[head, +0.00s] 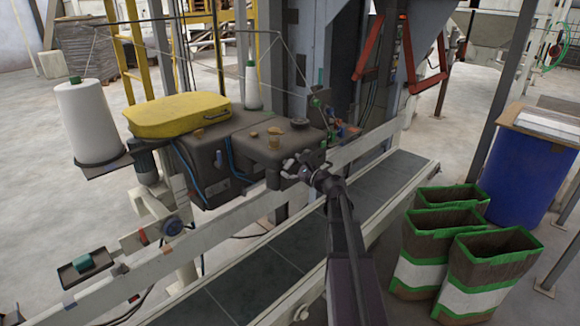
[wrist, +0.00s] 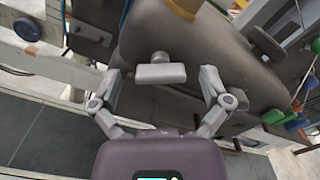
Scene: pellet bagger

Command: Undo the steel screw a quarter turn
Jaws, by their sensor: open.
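The steel screw (wrist: 160,73) shows in the wrist view as a pale grey T-shaped head with a flat, roughly level crossbar. It sticks out from the dark rounded housing (wrist: 185,40) of the machine. My gripper (wrist: 160,77) is open, one finger to the left of the screw and one to the right. Clear gaps show between the crossbar and both fingers. In the head view my gripper (head: 298,167) is at the front of the dark machine head (head: 265,145); the screw is too small and covered there to make out.
A conveyor (head: 375,190) with pale side rails runs below my arm. A yellow cover (head: 177,114) and a white thread cone (head: 90,120) are left of the machine head. Green-rimmed bags (head: 435,235) and a blue barrel (head: 525,175) stand right. In the wrist view, coloured knobs (wrist: 285,117) lie right.

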